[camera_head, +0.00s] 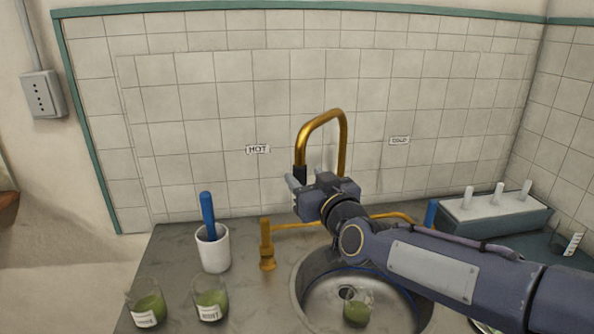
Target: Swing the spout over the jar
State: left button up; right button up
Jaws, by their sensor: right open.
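The brass spout (323,116) arches up behind the sink, and its black tip (300,173) points down on the left side. My right gripper (303,179) is open at the black tip, with a finger showing on each side of it. I cannot tell whether the fingers touch the tip. A glass jar (357,309) with green contents stands in the round metal sink (312,290), partly beside my right arm. The spout tip is to the left of this jar in the picture. My left gripper is out of view.
Two labelled glasses of green contents, one left (147,306) and one right (211,301), stand on the counter's left part. A white cup (213,249) holds a blue-handled tool. A brass tap (266,245) rises left of the sink. A grey box (495,215) stands at the right.

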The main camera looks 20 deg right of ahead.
aim_at(303, 175)
jog(key=shift+w, duration=1.9)
grip_shut()
